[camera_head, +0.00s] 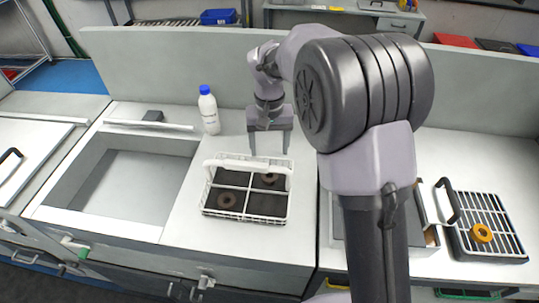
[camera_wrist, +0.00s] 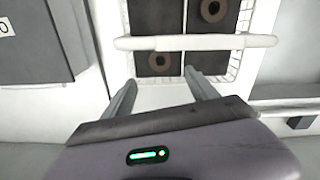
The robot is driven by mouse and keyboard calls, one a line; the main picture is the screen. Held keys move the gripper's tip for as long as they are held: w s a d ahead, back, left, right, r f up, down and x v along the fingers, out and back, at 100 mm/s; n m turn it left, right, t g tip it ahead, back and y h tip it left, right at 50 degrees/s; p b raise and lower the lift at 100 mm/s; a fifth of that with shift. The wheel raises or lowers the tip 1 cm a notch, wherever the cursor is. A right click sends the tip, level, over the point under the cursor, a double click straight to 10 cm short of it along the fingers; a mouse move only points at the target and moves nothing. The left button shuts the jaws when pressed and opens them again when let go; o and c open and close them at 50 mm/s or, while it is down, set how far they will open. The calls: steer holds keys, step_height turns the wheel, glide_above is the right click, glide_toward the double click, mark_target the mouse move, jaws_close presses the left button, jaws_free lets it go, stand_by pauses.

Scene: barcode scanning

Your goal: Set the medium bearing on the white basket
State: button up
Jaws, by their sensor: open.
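The white basket (camera_head: 204,198) stands on the counter, with a dark floor, white dividers and a raised white handle (camera_head: 235,166). It also shows at the top of the wrist view (camera_wrist: 234,68). Two brown ring-shaped bearings lie in it: one in the front-left compartment (camera_head: 227,201), one in the back-right (camera_head: 268,179). The wrist view shows them on either side of the handle, (camera_wrist: 159,62) and (camera_wrist: 213,10). I cannot tell which is the medium one. My gripper (camera_head: 269,153) is open and empty, pointing down just behind the basket; its fingers also show in the wrist view (camera_wrist: 160,80).
A white bottle with a blue cap (camera_head: 208,112) stands behind the basket. A recessed sink (camera_head: 125,185) is at left. At right, an orange ring (camera_head: 482,233) lies on a white-barred rack (camera_head: 490,213) with a black handle. My arm hides part of the counter.

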steer(key=s+d+r+m+t+y, duration=0.1)
steer(key=s+d+r+m+t, duration=0.2)
steer(key=s+r, duration=0.9)
steer(key=s+d+r+t, duration=0.1)
steer(key=s+d, duration=0.1)
steer(key=s, duration=0.5)
steer(key=s+d+m+t+y, duration=0.1)
steer(key=s, duration=0.7)
steer(key=shift+d+r+t, duration=0.35)
steer(key=shift+d+t, duration=0.05)
steer(key=shift+s+f, duration=0.1)
step_height(320, 180, down, 2)
steer(key=shift+b, duration=1.15)
